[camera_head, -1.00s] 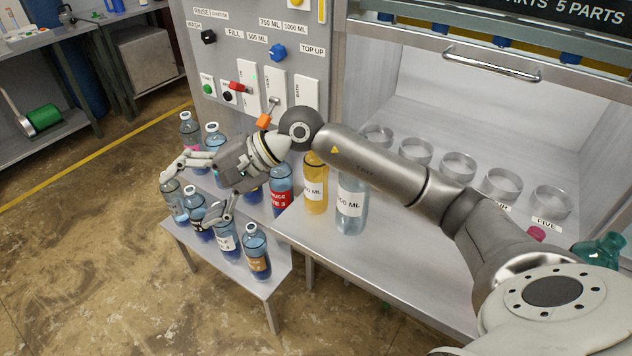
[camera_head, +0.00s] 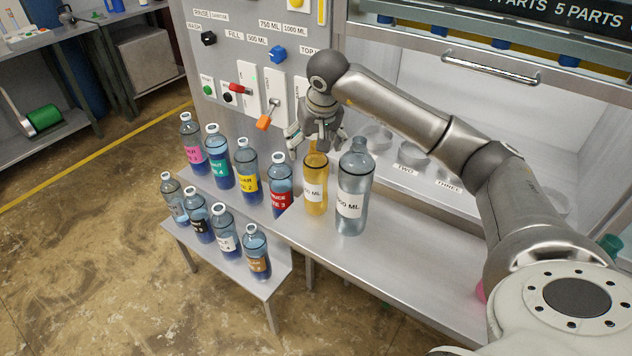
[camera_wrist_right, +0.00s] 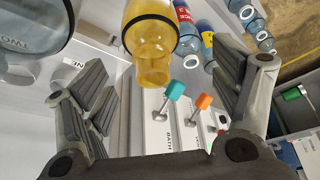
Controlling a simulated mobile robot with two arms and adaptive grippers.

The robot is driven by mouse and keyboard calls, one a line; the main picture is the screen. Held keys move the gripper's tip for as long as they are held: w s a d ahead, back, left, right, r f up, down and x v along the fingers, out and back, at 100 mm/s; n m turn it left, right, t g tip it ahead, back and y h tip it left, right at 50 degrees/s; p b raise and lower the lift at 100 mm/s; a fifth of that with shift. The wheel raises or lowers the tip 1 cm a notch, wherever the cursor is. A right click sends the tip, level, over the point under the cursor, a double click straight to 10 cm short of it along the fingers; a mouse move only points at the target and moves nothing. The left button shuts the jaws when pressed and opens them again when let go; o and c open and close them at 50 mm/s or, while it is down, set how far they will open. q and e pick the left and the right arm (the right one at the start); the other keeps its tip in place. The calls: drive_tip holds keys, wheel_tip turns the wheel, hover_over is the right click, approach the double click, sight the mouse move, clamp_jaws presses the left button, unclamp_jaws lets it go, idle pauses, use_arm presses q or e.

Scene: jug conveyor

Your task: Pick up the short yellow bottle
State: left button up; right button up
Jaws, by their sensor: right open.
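The short yellow bottle (camera_head: 315,188) stands upright on the metal counter, with a white ML label. It also shows in the right wrist view (camera_wrist_right: 151,35), with its neck pointing down the picture between my fingers. My right gripper (camera_head: 316,140) is open above and just behind the bottle's top, with its fingers apart and empty. In the right wrist view its fingers (camera_wrist_right: 165,95) spread to both sides of the bottle, not visibly touching it. My left gripper is not in view.
A taller clear bottle (camera_head: 354,195) stands close on the yellow bottle's right. Several blue bottles stand on the lower stepped shelf (camera_head: 240,268) at left, one with a red label (camera_head: 281,190) nearby. A panel with levers and an orange handle (camera_head: 264,123) rises behind.

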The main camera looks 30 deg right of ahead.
sight(316, 179)
drive_tip(key=x, duration=0.1)
drive_tip(key=p+x, duration=0.1)
drive_tip(key=x, duration=0.2)
drive_tip(key=shift+w+d+f+p, duration=0.1)
drive_tip(key=shift+d+f+p, duration=0.25)
drive_tip(key=shift+w+f, duration=0.1)
drive_tip(key=shift+f, duration=0.15)
drive_tip(key=c, duration=1)
drive_tip(key=shift+r, duration=0.1)
drive_tip(key=shift+r, duration=0.1)
